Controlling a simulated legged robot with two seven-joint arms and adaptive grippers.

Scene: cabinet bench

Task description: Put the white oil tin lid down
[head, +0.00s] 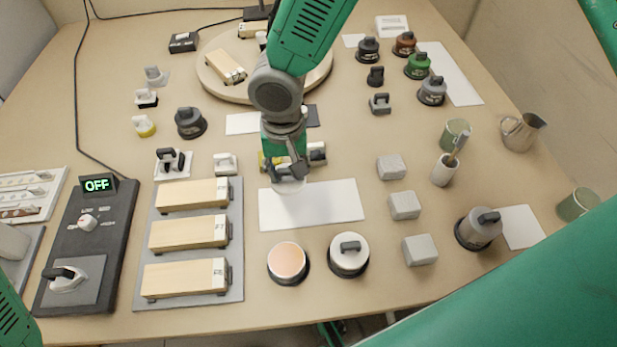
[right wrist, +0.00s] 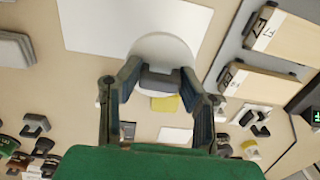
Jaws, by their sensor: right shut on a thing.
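The white oil tin lid (head: 290,186) is a round white disc with a dark grey handle. My right gripper (head: 287,170) is shut on that handle, and in the right wrist view the fingers (right wrist: 161,78) close on it from both sides, with the white disc (right wrist: 166,48) beyond. The lid overlaps the upper left edge of a white mat (head: 325,205); I cannot tell whether it touches the mat. An open tin with a peach-coloured top (head: 287,257) stands in front of the mat. My left gripper is out of view.
A grey tray (head: 238,270) with wooden blocks lies to the left. Several grey blocks (head: 404,205) stand right of the mat. Small yellow and white items (head: 317,153) crowd just behind the gripper. Most of the mat is bare.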

